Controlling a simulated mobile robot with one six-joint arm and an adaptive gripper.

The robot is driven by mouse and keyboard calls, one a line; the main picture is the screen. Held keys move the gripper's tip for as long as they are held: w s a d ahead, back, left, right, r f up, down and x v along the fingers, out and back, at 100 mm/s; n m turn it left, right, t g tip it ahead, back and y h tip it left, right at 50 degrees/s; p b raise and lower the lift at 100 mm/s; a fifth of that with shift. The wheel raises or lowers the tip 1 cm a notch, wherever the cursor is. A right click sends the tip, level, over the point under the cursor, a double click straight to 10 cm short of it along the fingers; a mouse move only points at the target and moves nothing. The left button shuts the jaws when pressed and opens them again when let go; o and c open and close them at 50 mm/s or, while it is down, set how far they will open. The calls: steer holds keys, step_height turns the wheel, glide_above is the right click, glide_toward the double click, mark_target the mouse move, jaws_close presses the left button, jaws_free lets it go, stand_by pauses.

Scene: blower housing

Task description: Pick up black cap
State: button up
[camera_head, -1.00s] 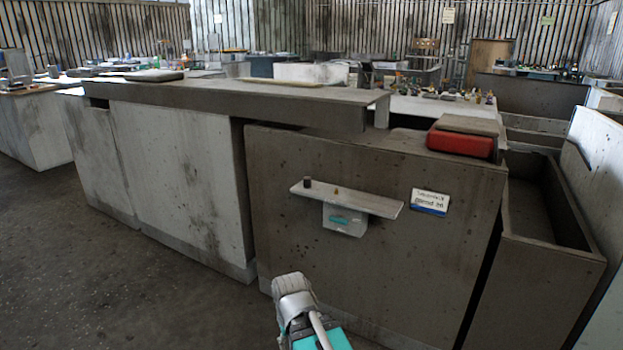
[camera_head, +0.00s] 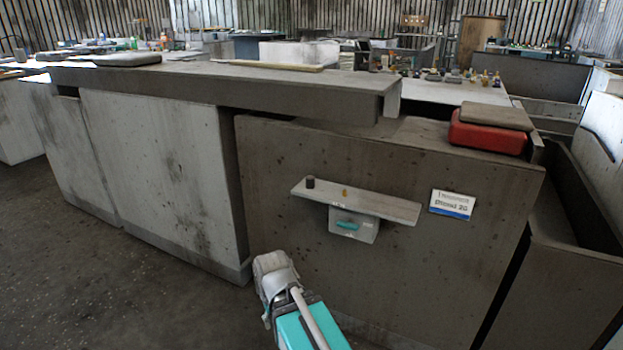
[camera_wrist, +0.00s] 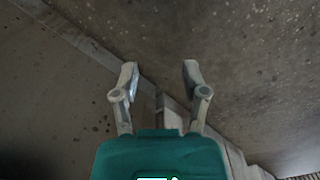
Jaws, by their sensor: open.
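A small dark cylinder, which looks like the black cap (camera_head: 310,182), stands upright near the left end of a narrow grey shelf (camera_head: 375,204) on the front of the brown cabinet. The cap does not show in the wrist view. In the head view my arm is below and left of the shelf, and my fingers are hidden.
A white and blue label (camera_head: 452,205) is on the panel at right. A red case (camera_head: 487,137) lies on the cabinet top. Open floor (camera_head: 100,270) lies at left.

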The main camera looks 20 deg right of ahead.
steer(key=shift+w+a, duration=0.15)
steer(key=shift+a, duration=0.05)
steer(key=shift+o, duration=0.3)
steer(key=shift+o, duration=1.5)
steer(key=shift+w+r, duration=0.1)
steer(key=shift+r, duration=0.1)
steer(key=w+d+r+t+p, duration=0.1)
steer(key=w+d+r+p, duration=0.6)
steer(key=r+p, duration=0.5)
steer(key=w+d+r+t+p, duration=0.1)
steer(key=w+d+r+p, duration=0.6)
steer(key=r+p, duration=0.5)
steer(key=w+d+r+m+t+p, duration=0.1)
steer(key=w+d+r+p, duration=0.6)
steer(key=r+p, duration=0.5)
steer(key=shift+w+d, duration=0.3)
steer(key=shift+w, duration=0.35)
